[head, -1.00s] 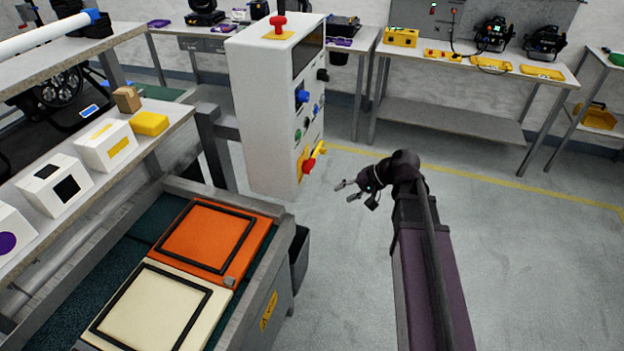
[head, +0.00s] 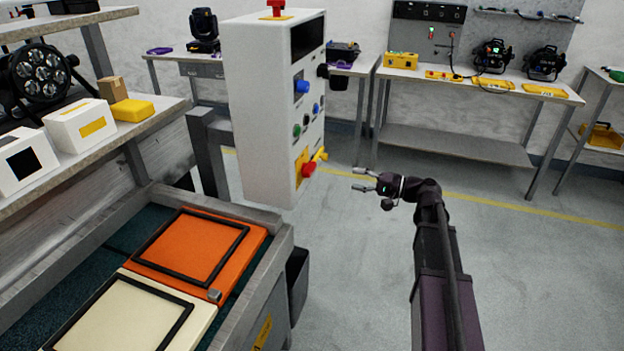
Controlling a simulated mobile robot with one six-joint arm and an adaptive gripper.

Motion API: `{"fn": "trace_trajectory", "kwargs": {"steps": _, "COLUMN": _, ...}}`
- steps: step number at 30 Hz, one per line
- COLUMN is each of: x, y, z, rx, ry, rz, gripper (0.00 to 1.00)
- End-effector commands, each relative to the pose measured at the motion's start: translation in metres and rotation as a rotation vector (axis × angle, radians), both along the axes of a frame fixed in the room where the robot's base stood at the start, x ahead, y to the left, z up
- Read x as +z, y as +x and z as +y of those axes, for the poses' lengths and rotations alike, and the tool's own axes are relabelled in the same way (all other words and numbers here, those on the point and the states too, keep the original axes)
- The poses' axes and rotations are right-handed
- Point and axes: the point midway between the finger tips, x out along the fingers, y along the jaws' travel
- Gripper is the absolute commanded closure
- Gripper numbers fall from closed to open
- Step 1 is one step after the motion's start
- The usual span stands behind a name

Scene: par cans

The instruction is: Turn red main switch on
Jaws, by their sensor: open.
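The red main switch (head: 309,169) sits on a yellow plate (head: 299,168) low on the front face of the white control cabinet (head: 262,120). A yellow part sticks out to the right beside the red knob. My gripper (head: 361,180) is open and empty. It is to the right of the switch, apart from it, with its fingers pointing left toward the cabinet. The cabinet face also has a blue knob (head: 302,86) and green and black buttons above the switch. A red mushroom button (head: 277,7) is on top, cut by the frame edge.
A conveyor with an orange tray (head: 190,250) and a cream tray (head: 130,315) lies in front of the cabinet, at lower left. A dark bin (head: 297,270) hangs at its side. A workbench (head: 450,145) stands behind. The floor at right is clear.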

Motion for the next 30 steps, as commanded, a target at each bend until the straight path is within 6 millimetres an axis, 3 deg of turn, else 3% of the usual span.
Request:
{"fn": "trace_trajectory", "kwargs": {"steps": 17, "x": 0.0, "y": 0.002, "z": 0.003, "rx": -0.001, "ry": 0.006, "rz": -0.001, "gripper": 0.4}}
{"fn": "trace_trajectory", "kwargs": {"steps": 30, "x": 0.0, "y": 0.018, "z": 0.045, "rx": 0.001, "ry": 0.006, "rz": -0.001, "gripper": 0.4}}
